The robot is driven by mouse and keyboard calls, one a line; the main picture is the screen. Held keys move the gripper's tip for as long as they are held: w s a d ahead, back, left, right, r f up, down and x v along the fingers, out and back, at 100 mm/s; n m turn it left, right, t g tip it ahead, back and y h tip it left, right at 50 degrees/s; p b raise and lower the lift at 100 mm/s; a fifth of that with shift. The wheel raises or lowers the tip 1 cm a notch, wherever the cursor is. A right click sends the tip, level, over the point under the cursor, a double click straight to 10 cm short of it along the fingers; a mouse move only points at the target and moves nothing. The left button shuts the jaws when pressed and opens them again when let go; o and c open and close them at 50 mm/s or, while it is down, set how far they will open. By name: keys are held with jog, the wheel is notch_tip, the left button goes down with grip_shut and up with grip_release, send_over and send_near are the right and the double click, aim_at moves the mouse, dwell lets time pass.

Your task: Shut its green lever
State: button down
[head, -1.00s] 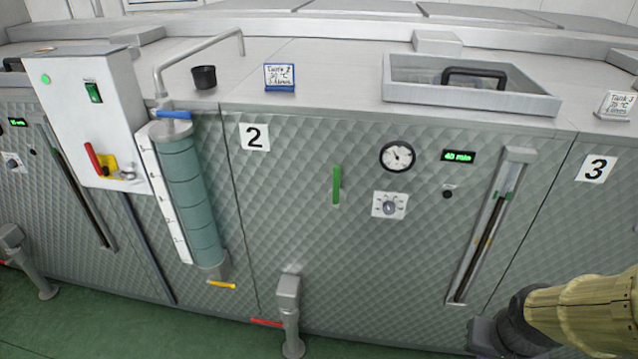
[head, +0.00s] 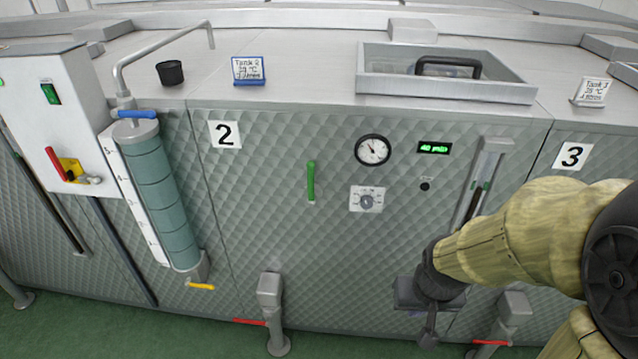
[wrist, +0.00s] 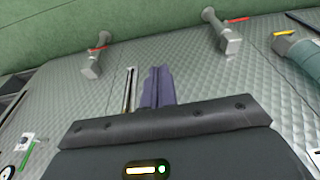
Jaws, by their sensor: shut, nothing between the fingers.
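The green lever (head: 311,181) is on the quilted metal front of tank 2, below the tank top and left of the round gauge. It stands upright, pointing up and down. In the wrist view a green lever (wrist: 28,153) shows at the lower left edge. My gripper (head: 430,338) is low in front of the tank, to the right of and below the lever, well apart from it. In the wrist view my gripper's fingers (wrist: 157,88) are together with nothing between them.
A round gauge (head: 373,150), a dial (head: 367,199) and a lit display (head: 434,148) sit right of the lever. A measuring cylinder (head: 163,195) with blue and yellow levers stands at left. A drain pipe (head: 271,310) with a red lever juts out below. The panel around the green lever is clear.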

jog(key=w+n+t+y+b, duration=0.25)
jog(key=w+n+t, duration=0.75)
jog(key=w, duration=1.5)
jog(key=w+a+n+g+y+b, duration=0.3)
jog(key=w+a+n+y, duration=0.2)
jog(key=n+y, duration=0.8)
jog(key=a+f+n, duration=0.1)
jog(key=a+n, duration=0.2)
jog(key=n, duration=0.3)
jog(key=shift+w+n+b, duration=0.2)
jog(key=shift+n+b, duration=0.1)
jog(key=shift+n, duration=0.1)
jog(key=shift+a, duration=0.1)
